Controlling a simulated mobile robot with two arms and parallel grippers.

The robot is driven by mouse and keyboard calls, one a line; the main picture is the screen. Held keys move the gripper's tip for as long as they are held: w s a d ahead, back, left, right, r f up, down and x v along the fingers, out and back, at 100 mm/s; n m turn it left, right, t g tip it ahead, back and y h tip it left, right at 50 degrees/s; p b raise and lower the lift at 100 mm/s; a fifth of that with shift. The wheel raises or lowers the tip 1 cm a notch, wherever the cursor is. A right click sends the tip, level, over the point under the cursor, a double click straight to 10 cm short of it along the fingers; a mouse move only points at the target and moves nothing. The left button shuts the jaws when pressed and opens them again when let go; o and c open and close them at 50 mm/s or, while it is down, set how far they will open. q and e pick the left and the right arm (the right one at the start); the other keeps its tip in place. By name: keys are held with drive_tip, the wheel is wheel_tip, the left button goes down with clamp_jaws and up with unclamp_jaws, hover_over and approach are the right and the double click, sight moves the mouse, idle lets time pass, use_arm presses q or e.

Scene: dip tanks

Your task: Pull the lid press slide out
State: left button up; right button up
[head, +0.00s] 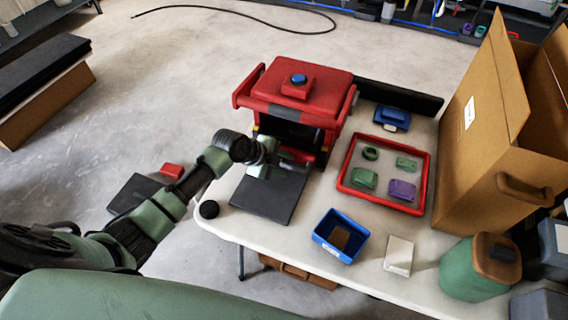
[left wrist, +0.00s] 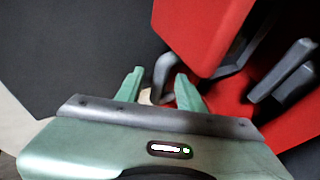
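The red lid press (head: 300,85) stands on the white table, with a blue button on top and a dark opening at its front. A dark flat plate (head: 268,195) lies in front of that opening; I cannot tell whether it is part of the slide. My left gripper (head: 282,163) is low at the press front, above the plate. In the left wrist view its green fingers (left wrist: 160,88) are spread, with a dark curved handle (left wrist: 163,72) between or just beyond them. I see no clear grip on it. My right gripper is not in view.
A red-rimmed tray (head: 343,185) with several small parts, a blue bin (head: 340,253) and a white block (head: 398,256) are to the right. A large cardboard box (head: 460,160) and a green canister (head: 470,275) stand at the right edge.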

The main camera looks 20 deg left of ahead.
use_arm(q)
clamp_jaws()
idle(1.4)
